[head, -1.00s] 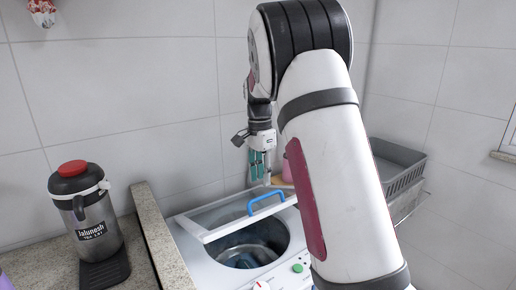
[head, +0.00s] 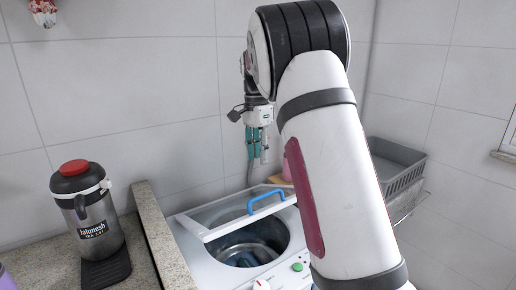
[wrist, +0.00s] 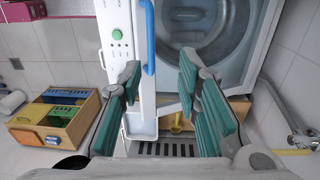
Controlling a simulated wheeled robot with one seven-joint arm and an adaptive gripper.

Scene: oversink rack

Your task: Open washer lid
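The white washer (head: 292,262) stands below my arm, with its round drum (head: 243,250) in view. Its lid (head: 228,229), a white frame with a see-through window, is tilted up, and the drum shows beneath its front edge. The blue handle (head: 266,199) is on that front edge. In the wrist view the handle (wrist: 149,38) lies just beyond my fingertips, and the drum shows at upper right. My gripper (head: 258,156) points down above the lid, apart from the handle. In the wrist view my gripper (wrist: 160,82) has its teal fingers spread and empty.
A jug with a red top (head: 90,215) stands on the stone counter (head: 158,235) left of the washer. A grey basket (head: 398,160) is on the right by the wall. A tiled wall (head: 120,100) closes off the back. A wooden organizer (wrist: 52,118) shows in the wrist view.

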